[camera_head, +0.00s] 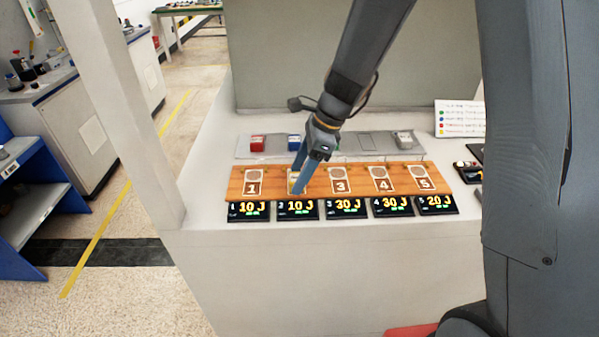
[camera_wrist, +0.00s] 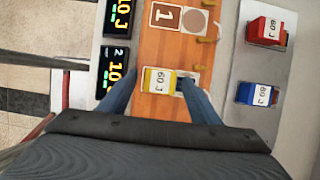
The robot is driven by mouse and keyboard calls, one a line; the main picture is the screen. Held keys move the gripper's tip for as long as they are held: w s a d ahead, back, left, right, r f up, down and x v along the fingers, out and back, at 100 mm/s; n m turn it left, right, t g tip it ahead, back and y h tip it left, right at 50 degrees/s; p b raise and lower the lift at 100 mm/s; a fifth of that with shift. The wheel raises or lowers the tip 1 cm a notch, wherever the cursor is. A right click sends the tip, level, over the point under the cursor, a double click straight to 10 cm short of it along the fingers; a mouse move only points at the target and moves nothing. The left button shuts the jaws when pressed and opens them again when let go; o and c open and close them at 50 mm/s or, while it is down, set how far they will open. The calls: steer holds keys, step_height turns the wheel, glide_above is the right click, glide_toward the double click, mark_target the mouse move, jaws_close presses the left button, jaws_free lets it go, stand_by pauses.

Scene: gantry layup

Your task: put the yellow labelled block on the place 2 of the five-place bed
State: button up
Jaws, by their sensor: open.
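The yellow block (camera_wrist: 158,80), with a white label reading 60 J, sits on the wooden five-place bed (camera_head: 316,186) at place 2, beside place 1 (camera_wrist: 165,17). In the head view the fingers mostly hide it; a bit of yellow (camera_head: 291,179) shows. My gripper (camera_wrist: 158,77) is open and low over the bed, one finger on each side of the block; it also shows in the head view (camera_head: 299,180). I cannot tell whether a finger touches the block. The number of place 2 is covered.
A grey tray (camera_wrist: 262,70) behind the bed holds a red block (camera_wrist: 266,31), a blue block (camera_wrist: 257,94) and a white block (camera_head: 404,139). Several black displays (camera_head: 298,209) line the bed's front edge. A sign (camera_head: 460,118) stands at the back right.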

steer(key=b+v, duration=0.2)
steer(key=v, duration=1)
steer(key=s+d+f+n+h, duration=0.1)
steer(key=s+d+f+n, duration=0.1)
steer(key=n, duration=0.1)
steer(key=s+d+f+n+h, duration=0.1)
steer(key=s+d+f+n, duration=0.1)
steer(key=s+n, duration=0.1)
steer(key=s+d+f+n+h, duration=0.1)
steer(key=s+d+f+n, duration=0.1)
steer(key=s+n, duration=0.1)
steer(key=shift+s+d+f+n, duration=0.15)
steer(key=shift+s+d+n, duration=0.15)
steer(key=shift+n, duration=0.1)
steer(key=s+d+f+n, duration=0.1)
steer(key=s+n, duration=0.1)
steer(key=n, duration=0.1)
steer(key=s+d+f+n+h, duration=0.1)
steer(key=s+n, duration=0.1)
steer(key=s+d+f+n+t, duration=0.1)
steer(key=s+n, duration=0.1)
steer(key=n, duration=0.1)
steer(key=shift+s+d+f+n+h, duration=0.2)
steer(key=shift+d+f+n+h, duration=0.05)
steer(key=shift+d+n+h, duration=0.05)
